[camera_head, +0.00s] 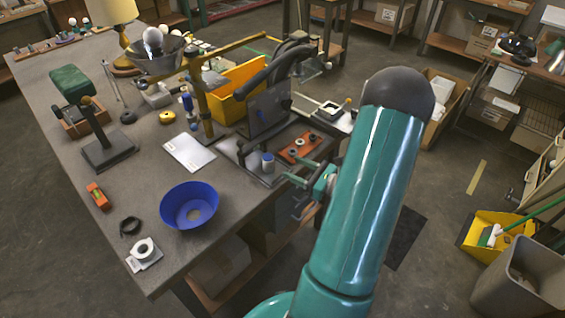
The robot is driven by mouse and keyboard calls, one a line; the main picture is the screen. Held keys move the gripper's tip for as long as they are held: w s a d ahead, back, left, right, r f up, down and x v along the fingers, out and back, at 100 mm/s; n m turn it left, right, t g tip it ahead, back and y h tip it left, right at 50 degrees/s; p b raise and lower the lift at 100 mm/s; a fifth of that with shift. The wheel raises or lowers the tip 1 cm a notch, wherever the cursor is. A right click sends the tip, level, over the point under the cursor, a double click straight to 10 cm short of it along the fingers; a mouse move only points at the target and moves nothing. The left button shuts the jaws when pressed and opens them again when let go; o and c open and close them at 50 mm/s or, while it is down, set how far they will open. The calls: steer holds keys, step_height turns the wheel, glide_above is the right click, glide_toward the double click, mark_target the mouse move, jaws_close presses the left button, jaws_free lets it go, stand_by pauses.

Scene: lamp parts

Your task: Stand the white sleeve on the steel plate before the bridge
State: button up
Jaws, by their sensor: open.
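A small pale cylinder with a bluish side (268,163), which looks like the white sleeve, stands upright near the bench's right edge. It is at the foot of a dark upright frame (268,112), probably the bridge. A flat grey plate (232,152), probably the steel plate, lies just left of the cylinder; I cannot tell whether the cylinder rests on it. My teal gripper (298,173) is open, to the right of the cylinder and apart from it in the picture. Its fingers point left and look empty. My arm hides part of the scene to the right.
A blue bowl (188,206) stands at the front of the bench (85,180). A white ring on a pale square (144,250) lies at the near corner. An orange board with dark rings (299,147) lies behind my gripper. A yellow bin (238,88) stands behind the frame.

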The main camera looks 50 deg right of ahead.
steer(key=a+r+n+g+y, duration=0.2)
steer(key=a+r+n+g, duration=0.2)
steer(key=a+n, duration=0.3)
steer(key=a+r+n+g+y, duration=0.25)
steer(key=a+n+g, duration=0.25)
steer(key=a, duration=0.5)
steer(key=a+r+n+g+y, duration=0.1)
steer(key=a+r+n+g, duration=0.3)
steer(key=a+n, duration=0.3)
steer(key=s+a+r+n+t+h, duration=0.1)
steer(key=s+a+r+n+h, duration=0.5)
steer(key=n, duration=0.8)
steer(key=a+r+h, duration=0.3)
steer(key=r, duration=0.1)
steer(key=shift+s+a+r, duration=0.2)
steer(key=shift+s+r, duration=0.1)
steer(key=shift+r, duration=0.1)
steer(key=shift+h, duration=0.25)
steer(key=c, duration=0.4)
steer(key=shift+d, duration=0.1)
